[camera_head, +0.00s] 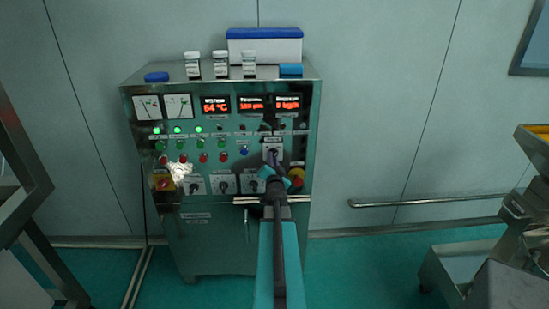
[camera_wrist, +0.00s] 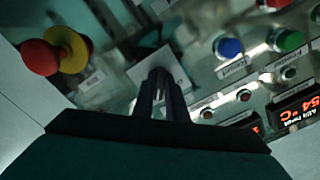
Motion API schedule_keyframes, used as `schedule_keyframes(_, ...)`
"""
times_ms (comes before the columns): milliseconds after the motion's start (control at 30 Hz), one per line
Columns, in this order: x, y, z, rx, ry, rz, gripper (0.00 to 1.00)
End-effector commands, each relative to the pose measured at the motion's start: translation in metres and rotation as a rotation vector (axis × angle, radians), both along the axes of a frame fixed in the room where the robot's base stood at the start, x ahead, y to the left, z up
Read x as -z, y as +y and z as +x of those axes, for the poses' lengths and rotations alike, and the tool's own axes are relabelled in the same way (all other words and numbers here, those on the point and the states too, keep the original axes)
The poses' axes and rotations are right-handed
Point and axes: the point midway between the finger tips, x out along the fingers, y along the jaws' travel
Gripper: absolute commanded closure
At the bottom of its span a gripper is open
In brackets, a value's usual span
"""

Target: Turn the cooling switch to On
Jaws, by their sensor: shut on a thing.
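The control cabinet (camera_head: 188,235) stands ahead against the wall. My gripper (camera_head: 272,160) reaches its panel at the right side and is shut on a switch there. In the wrist view my gripper (camera_wrist: 160,80) has its fingers closed on this switch, in front of its pale plate (camera_wrist: 142,70). The fingers hide most of the switch, so its turn angle cannot be told. The plate's lettering is too small to read, so I cannot confirm it is the cooling switch. Several other rotary switches (camera_head: 224,184) sit lower on the panel.
A red and yellow stop button (camera_head: 296,177) is close to my gripper at right; another (camera_head: 163,183) is at left. A blue button (camera_wrist: 229,47) is beside the gripped switch. Bottles (camera_head: 221,65) and a blue-lidded box (camera_head: 265,48) stand on top. A rail (camera_head: 430,200) runs along the wall.

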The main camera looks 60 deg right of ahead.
Motion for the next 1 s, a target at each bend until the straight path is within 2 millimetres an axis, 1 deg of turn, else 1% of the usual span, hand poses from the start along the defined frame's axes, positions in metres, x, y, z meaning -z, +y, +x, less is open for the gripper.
schedule_keyframes(33,0.0031,0.0021,0.0009,-0.002,-0.011,0.017,1.0)
schedule_keyframes(233,0.0033,0.0023,0.0012,-0.002,-0.053,0.048,1.0)
schedule_keyframes(667,0.0034,0.0025,0.0014,-0.002,-0.062,0.054,1.0)
schedule_keyframes(700,0.0035,0.0025,0.0015,-0.002,-0.061,0.054,0.81)
schedule_keyframes(767,0.0031,0.0022,0.0014,-0.002,-0.062,0.052,0.71)
schedule_keyframes(800,0.0027,0.002,0.0013,-0.002,-0.062,0.052,0.69)
schedule_keyframes(1000,0.0011,0.0011,0.0009,-0.001,-0.063,0.049,0.69)
